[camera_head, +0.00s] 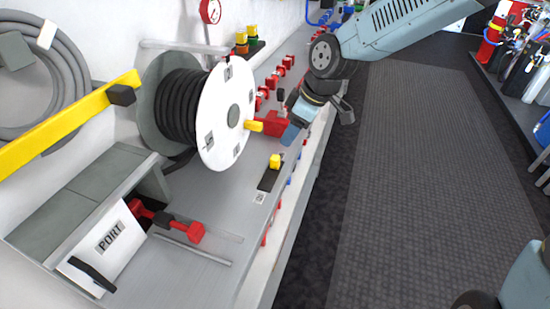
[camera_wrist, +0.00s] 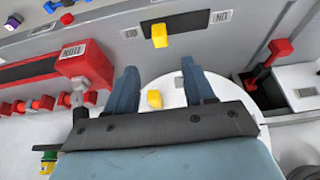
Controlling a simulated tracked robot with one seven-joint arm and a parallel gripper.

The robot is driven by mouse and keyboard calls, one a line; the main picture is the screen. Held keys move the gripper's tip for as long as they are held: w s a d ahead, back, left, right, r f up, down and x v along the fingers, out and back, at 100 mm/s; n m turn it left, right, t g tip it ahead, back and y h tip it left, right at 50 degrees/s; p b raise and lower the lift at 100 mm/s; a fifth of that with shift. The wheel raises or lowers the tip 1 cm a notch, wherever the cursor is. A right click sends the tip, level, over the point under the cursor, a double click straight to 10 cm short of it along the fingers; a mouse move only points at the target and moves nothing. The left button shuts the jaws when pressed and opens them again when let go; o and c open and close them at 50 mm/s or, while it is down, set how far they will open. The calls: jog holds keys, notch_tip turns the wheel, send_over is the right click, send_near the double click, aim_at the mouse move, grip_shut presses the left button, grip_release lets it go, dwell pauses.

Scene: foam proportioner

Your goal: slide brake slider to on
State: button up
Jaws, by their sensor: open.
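The brake slider's yellow knob (camera_head: 275,160) sits at the far end of a short dark slot on the grey bench, just right of the hose reel. In the wrist view the knob (camera_wrist: 158,35) is at the left end of the dark slot, with a small printed label near each end; the lettering is too small to read. My gripper (camera_head: 294,128) is above the bench, beyond the slider and right of the reel. In the wrist view my gripper (camera_wrist: 160,65) is open and empty, its two blue fingers pointing toward the slot, apart from the knob.
The white-sided reel (camera_head: 227,115) stands left of the slider and has its own yellow knob (camera_wrist: 154,99), seen between my fingers. A red block (camera_wrist: 88,62) lies left of my fingers, and a red-handled lever (camera_wrist: 265,62) is at right. The floor aisle (camera_head: 420,180) is clear.

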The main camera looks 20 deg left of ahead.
aim_at(275, 157)
jog(key=shift+x, duration=6)
grip_shut()
